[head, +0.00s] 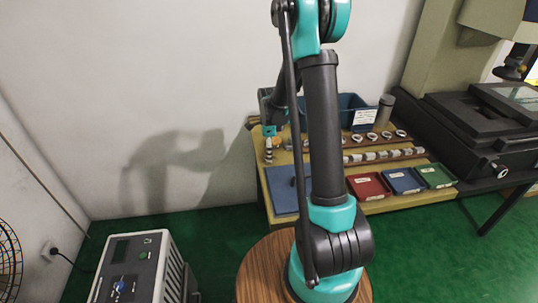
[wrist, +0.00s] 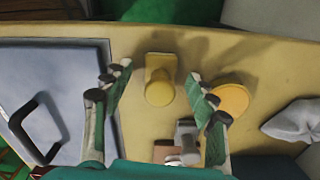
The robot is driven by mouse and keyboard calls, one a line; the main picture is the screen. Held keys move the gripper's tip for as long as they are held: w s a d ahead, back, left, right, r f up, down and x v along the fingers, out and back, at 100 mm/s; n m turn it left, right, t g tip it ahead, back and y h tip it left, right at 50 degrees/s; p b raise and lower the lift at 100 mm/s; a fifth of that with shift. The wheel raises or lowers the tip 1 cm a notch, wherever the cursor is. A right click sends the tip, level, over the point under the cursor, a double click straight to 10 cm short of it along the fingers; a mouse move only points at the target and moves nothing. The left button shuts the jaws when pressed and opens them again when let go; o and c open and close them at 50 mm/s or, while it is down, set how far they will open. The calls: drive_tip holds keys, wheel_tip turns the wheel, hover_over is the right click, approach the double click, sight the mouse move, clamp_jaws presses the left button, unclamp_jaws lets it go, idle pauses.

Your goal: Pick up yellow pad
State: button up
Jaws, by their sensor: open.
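My gripper (wrist: 160,79) is open and empty, with its fingers spread apart over the table. Between and beyond the fingertips in the wrist view is a yellow piece (wrist: 160,87) with a rounded front and a squarish back part. An orange-yellow round disc (wrist: 232,99) lies just right of the right finger, which partly covers its left edge. I cannot tell for sure which of these two is the yellow pad. In the head view my gripper (head: 268,150) hangs over the left end of the yellow table; the yellow piece cannot be made out there.
A blue-grey panel with a black handle (wrist: 37,128) lies left of the fingers. A small metal part (wrist: 187,131), a brown block (wrist: 166,152) and a crumpled white cloth (wrist: 293,121) are near. Rings (head: 371,137), a blue bin (head: 350,104) and a red tray (head: 368,187) stand farther right.

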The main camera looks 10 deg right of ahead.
drive_tip(key=c, duration=1.3)
wheel_tip(320, 180, up, 20)
drive_tip(key=shift+r, duration=0.1)
drive_tip(key=o, duration=0.4)
drive_tip(key=shift+c, duration=1.4)
